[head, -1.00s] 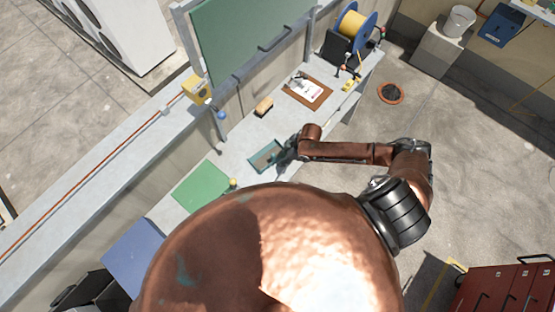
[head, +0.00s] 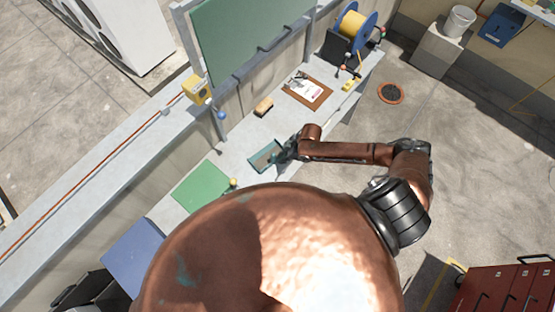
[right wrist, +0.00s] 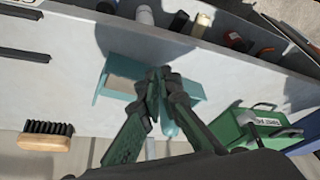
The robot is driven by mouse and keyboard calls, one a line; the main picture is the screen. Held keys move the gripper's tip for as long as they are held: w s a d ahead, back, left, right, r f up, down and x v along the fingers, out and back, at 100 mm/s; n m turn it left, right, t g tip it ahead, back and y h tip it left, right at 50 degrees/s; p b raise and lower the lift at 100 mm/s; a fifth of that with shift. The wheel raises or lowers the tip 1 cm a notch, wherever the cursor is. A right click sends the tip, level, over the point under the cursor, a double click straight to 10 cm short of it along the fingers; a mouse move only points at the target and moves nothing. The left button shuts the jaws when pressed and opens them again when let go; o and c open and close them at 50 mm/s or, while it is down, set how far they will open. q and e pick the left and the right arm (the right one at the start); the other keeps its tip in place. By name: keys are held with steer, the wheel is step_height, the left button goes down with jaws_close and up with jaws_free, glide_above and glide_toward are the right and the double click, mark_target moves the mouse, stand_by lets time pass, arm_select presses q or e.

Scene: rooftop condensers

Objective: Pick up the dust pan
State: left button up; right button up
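The teal dust pan (head: 262,157) lies on the grey bench (head: 236,152) in the head view. In the right wrist view the dust pan (right wrist: 118,82) shows its tray behind the fingers and its handle between them. My right gripper (head: 287,150) is at the handle end of the pan. In the right wrist view its fingers (right wrist: 162,78) are close together around the handle and look shut on it; the fingertips hide part of it. I cannot tell whether the pan is clear of the bench. My left gripper is not in view.
A wooden brush (head: 263,106) and a clipboard (head: 307,91) lie further along the bench. A green item (head: 201,187) is on the other side of the pan. A cable reel (head: 357,27) stands at the far end. An upright green panel (head: 250,35) is behind.

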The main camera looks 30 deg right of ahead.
steer(key=o, duration=2)
